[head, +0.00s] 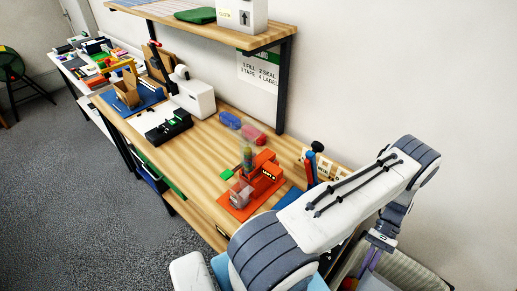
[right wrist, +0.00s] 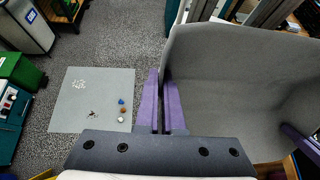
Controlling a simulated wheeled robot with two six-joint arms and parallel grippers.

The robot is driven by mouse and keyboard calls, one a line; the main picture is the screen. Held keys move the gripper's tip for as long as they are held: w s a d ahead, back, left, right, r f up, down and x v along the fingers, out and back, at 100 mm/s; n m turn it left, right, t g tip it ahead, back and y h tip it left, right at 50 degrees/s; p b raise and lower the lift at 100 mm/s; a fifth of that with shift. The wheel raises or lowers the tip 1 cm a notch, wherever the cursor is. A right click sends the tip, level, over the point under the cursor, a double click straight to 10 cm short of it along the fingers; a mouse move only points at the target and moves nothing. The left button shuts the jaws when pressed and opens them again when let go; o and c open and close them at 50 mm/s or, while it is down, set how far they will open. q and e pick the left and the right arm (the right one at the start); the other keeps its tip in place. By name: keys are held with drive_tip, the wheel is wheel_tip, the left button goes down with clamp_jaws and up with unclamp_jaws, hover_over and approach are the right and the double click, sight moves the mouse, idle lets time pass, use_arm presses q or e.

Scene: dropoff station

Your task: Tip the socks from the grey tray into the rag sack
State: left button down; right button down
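In the right wrist view my right gripper (right wrist: 160,105) is shut on the near left wall of the grey tray (right wrist: 235,75), one purple finger on each side. The visible inside of the tray is bare; I see no socks in that part. A purple finger of my left gripper shows at the tray's right edge.
A pale woven basket (head: 425,276) stands at the lower right of the head view. The wooden bench (head: 205,150) carries an orange device (head: 262,180) and a white box (head: 195,97). A green bin (right wrist: 20,75) stands left in the wrist view. Grey floor is open left of the bench.

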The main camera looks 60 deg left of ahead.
use_arm(q)
drive_tip(key=shift+w+r+t+y, duration=0.2)
drive_tip(key=shift+w+t+y, duration=0.1)
drive_tip(key=shift+t, duration=0.3)
use_arm(e)
drive_tip(key=shift+s+f+t, duration=0.2)
drive_tip(key=shift+s+t, duration=0.05)
drive_tip(key=shift+t, duration=0.45)
use_arm(q)
drive_tip(key=shift+a+r, duration=0.1)
use_arm(e)
drive_tip(key=shift+y, duration=0.3)
use_arm(q)
drive_tip(key=t, duration=0.1)
drive_tip(key=r+t+y, duration=0.1)
drive_tip(key=shift+w+a+t, duration=0.1)
drive_tip(key=shift+w+t, duration=0.2)
use_arm(e)
drive_tip(key=shift+s+d+f+t+y, duration=0.15)
drive_tip(key=shift+s+t, duration=0.1)
drive_tip(key=shift+t, duration=0.35)
drive_tip(key=shift+s+d+f+t+y, duration=0.15)
drive_tip(key=shift+s+t, duration=0.1)
drive_tip(key=shift+t, duration=0.35)
use_arm(q)
drive_tip(key=shift+w+t, duration=0.15)
drive_tip(key=shift+t, duration=0.15)
use_arm(e)
drive_tip(key=shift+f+t, duration=0.3)
drive_tip(key=shift+t, duration=0.2)
